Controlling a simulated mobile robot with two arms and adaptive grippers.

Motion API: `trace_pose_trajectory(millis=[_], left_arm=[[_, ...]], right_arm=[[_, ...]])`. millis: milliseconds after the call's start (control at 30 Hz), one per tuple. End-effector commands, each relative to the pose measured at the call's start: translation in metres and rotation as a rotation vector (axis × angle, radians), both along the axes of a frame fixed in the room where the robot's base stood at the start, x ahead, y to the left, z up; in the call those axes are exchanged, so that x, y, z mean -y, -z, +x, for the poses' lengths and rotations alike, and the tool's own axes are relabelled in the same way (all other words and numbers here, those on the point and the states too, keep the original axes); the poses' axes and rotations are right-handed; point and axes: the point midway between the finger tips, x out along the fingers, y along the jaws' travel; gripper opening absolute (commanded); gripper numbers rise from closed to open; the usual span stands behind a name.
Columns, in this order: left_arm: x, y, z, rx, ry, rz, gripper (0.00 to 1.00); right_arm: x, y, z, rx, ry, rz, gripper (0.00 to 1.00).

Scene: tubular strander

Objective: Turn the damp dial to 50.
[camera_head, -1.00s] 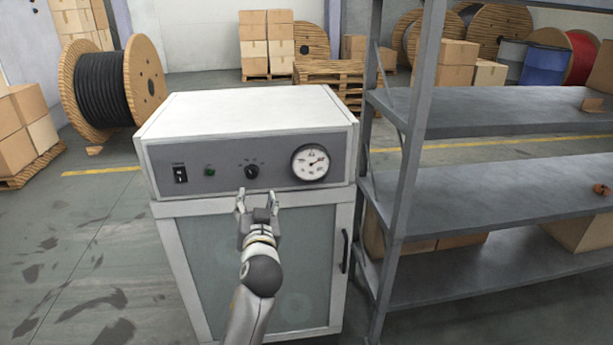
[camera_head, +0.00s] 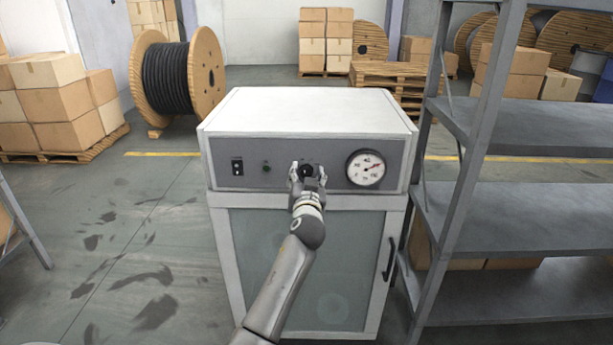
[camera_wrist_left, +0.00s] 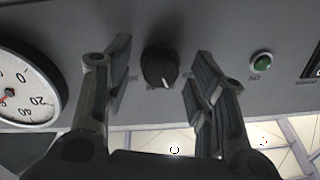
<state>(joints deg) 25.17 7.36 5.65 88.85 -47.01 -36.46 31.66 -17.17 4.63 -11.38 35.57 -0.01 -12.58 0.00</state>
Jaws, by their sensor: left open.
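The black damp dial (camera_head: 306,170) is a round knob on the grey front panel (camera_head: 226,150) of a white cabinet. My right gripper is not in view.
A round gauge (camera_head: 366,168) with a red needle is right of the dial. A green light (camera_head: 266,168) and a black switch (camera_head: 237,166) are to its left. A metal shelf rack (camera_head: 478,150) stands close on the right.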

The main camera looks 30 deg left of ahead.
Motion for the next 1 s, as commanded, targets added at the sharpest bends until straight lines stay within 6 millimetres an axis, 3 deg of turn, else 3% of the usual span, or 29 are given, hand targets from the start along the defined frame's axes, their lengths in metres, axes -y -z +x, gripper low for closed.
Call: trace_pose_trajectory(millis=[267, 633, 1000], left_arm=[[-0.0006, -0.0001, 0.0009, 0.000, 0.000, 0.000, 0.51], [-0.0003, 0.0000, 0.0008, 0.000, 0.000, 0.000, 0.04], [-0.0001, 0.0003, 0.0008, -0.033, 0.001, 0.054, 0.04]], right_arm=[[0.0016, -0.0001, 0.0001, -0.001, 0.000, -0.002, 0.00], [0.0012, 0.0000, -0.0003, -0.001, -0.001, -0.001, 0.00], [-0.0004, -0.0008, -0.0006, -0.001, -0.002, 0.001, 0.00]])
